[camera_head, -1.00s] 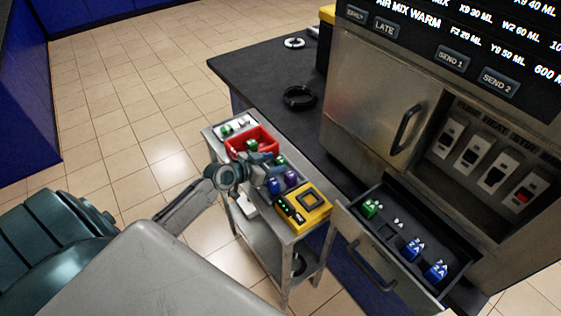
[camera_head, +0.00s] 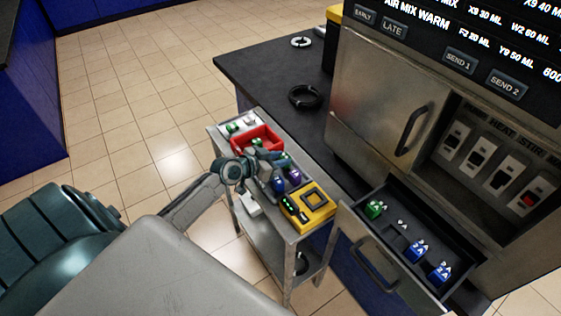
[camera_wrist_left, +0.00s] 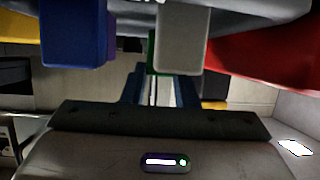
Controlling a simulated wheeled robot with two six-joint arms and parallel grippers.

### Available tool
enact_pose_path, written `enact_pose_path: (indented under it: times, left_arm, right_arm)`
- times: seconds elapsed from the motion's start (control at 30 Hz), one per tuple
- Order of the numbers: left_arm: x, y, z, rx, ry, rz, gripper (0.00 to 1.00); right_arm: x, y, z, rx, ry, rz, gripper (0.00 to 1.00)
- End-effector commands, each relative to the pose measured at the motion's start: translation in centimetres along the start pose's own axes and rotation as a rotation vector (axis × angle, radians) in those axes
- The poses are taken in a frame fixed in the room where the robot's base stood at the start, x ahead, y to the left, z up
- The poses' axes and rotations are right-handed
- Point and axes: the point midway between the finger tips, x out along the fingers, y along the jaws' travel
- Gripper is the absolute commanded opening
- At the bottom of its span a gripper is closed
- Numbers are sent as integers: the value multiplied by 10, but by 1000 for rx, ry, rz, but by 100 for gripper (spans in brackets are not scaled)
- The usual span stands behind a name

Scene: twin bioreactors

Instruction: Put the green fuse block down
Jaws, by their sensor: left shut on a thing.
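My left gripper (camera_head: 262,172) is over the small grey cart, by the blocks between the red bin and the yellow device. It is shut on a green block, of which only a green sliver (camera_wrist_left: 152,50) shows in the left wrist view, between the fingertips and partly behind a pale grey block (camera_wrist_left: 181,40). Whether the held block touches the cart is hidden. A blue block (camera_head: 278,184) and a purple block (camera_head: 294,177) stand close by; the blue one also shows in the left wrist view (camera_wrist_left: 72,35). My right gripper is not in view.
The red bin (camera_head: 270,133) is behind the gripper, and the yellow device (camera_head: 322,212) is at the cart's near end. An open drawer (camera_head: 345,225) beside the cart holds a green block (camera_head: 375,208) and blue blocks (camera_head: 418,250). A dark counter (camera_head: 262,70) lies behind.

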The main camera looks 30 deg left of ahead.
Motion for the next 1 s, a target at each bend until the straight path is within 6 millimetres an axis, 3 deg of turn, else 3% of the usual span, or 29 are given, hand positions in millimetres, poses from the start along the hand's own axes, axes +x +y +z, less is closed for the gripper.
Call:
enact_pose_path:
  times: [0.2, 0.43, 0.73, 0.87, 1.0]
  left_arm:
    - [-17, 0, -40, 8, 4, 0, 4]
    - [-30, 0, -74, 4, 4, 0, 4]
    - [-32, 7, -81, -1, 4, 0, 4]
    - [-24, 28, -77, -7, 6, -1, 4]
    - [-15, 63, -77, -15, 8, -16, 4]
  right_arm:
    - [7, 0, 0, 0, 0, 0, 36]
    - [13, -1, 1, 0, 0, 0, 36]
    - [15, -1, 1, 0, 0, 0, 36]
    - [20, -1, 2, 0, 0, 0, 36]
    - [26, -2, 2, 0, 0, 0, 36]
